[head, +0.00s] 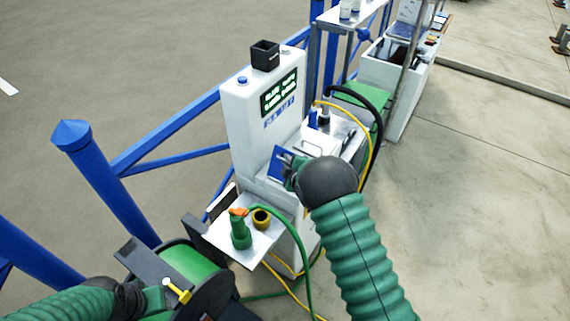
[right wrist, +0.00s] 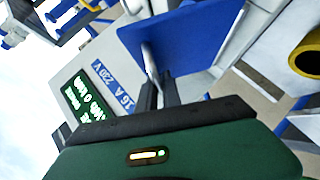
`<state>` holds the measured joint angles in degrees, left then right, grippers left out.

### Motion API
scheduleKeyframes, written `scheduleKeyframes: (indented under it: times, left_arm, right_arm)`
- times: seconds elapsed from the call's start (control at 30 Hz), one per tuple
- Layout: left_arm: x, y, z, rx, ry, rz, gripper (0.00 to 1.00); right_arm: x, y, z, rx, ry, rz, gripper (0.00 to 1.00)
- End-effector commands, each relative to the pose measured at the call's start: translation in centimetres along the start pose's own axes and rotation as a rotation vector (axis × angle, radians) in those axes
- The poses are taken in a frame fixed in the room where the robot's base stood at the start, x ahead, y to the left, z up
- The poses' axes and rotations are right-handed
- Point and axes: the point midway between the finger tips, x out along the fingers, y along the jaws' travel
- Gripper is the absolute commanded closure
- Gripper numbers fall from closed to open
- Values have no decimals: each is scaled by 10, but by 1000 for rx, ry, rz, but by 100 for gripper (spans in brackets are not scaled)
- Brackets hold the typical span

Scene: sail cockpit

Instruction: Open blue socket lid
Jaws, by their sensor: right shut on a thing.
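The white pedestal (head: 250,110) carries a display and a blue label. The blue socket lid (head: 278,162) is on its lower front and looks tilted out from it. My right gripper (head: 288,164) is at the lid, partly hidden by my own wrist. The socket behind the lid is hidden. My left gripper (head: 157,299) is low at the left, beside the reel; its fingers do not show clearly.
A shelf (head: 240,251) in front of the pedestal holds a green plug (head: 240,232) and a yellow ring (head: 261,219). A green reel (head: 190,262) stands at lower left. Blue railings (head: 170,125) run behind. Green and yellow cables hang near the pedestal.

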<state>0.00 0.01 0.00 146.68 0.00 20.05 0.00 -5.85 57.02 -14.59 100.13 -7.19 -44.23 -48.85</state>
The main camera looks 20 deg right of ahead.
Motion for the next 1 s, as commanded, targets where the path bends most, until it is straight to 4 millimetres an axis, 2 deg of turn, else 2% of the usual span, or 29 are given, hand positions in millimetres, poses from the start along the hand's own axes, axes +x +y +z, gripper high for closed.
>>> scheduleKeyframes:
  times: [0.43,0.47,0.5,0.77,0.87,1.0]
  left_arm:
    - [1,0,0,0,0,0,64]
    - [1,0,0,0,0,0,64]
    - [1,0,0,0,0,0,64]
    - [1,0,0,0,0,0,64]
    - [2,0,0,0,0,0,64]
    - [6,0,2,0,0,0,64]
  right_arm:
    - [0,-4,4,-1,-7,-8,100]
    - [0,-4,4,-1,-7,-8,89]
    - [0,-4,4,-1,-7,-8,83]
    - [-1,-1,2,-1,-3,-3,82]
    - [-8,-1,2,-1,-3,-3,82]
    - [-39,-1,3,-1,-4,-2,82]
